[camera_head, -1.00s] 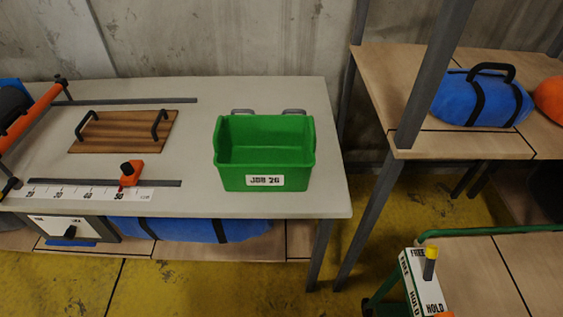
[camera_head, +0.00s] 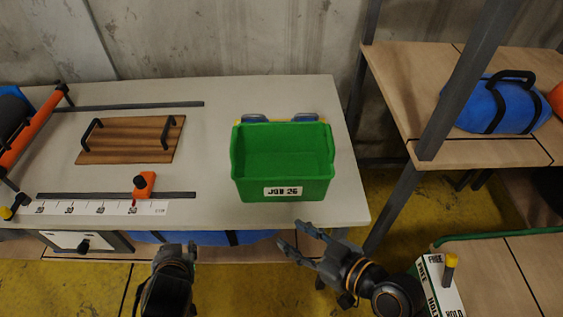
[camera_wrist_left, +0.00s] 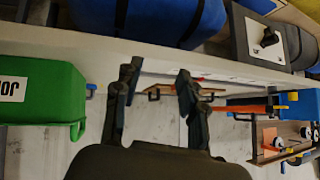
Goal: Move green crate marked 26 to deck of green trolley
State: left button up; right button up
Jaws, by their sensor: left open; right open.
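The green crate (camera_head: 284,161) with a white label reading JOB 26 stands upright and open-topped on the right end of the grey workbench (camera_head: 215,180). It also shows at the left of the left wrist view (camera_wrist_left: 45,105). My right gripper (camera_head: 303,243) is open and empty, in front of the bench edge below the crate. My left gripper (camera_head: 176,250) is in front of the bench, left of the crate; in the left wrist view (camera_wrist_left: 155,82) its fingers are apart with nothing between them. The green trolley's wooden deck (camera_head: 500,270) is at the lower right, partly cut off.
A wooden board with two black handles (camera_head: 130,140) and an orange stop (camera_head: 144,185) on a ruler lie left of the crate. A shelf (camera_head: 425,100) with a blue bag (camera_head: 500,105) stands right. A FREE/HOLD box (camera_head: 437,285) sits at the trolley's corner.

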pick_arm(q)
jog(key=w+r+t, duration=0.3)
jog(key=w, duration=0.1)
pick_arm(e)
jog(key=w+d+r+m+t, duration=0.1)
jog(key=w+r+m+t, duration=0.1)
jog(key=w+r+t, duration=0.6)
pick_arm(q)
jog(key=m+t+h, duration=0.3)
jog(key=t, duration=0.4)
send_near(233, 138)
jog(key=s, duration=0.4)
pick_arm(e)
jog(key=m+h, duration=0.5)
jog(key=h, duration=0.4)
send_near(332, 140)
jog(key=s+f, duration=0.1)
jog(key=s, duration=0.3)
pick_arm(q)
jog(key=shift+d+f, duration=0.2)
jog(key=shift+f, duration=0.15)
pick_arm(e)
jog(key=shift+w+f+t, duration=0.15)
jog(key=shift+f+t, duration=0.05)
jog(key=shift+t, duration=0.1)
pick_arm(q)
jog(key=shift+w, duration=0.1)
pick_arm(e)
jog(key=shift+w, duration=0.1)
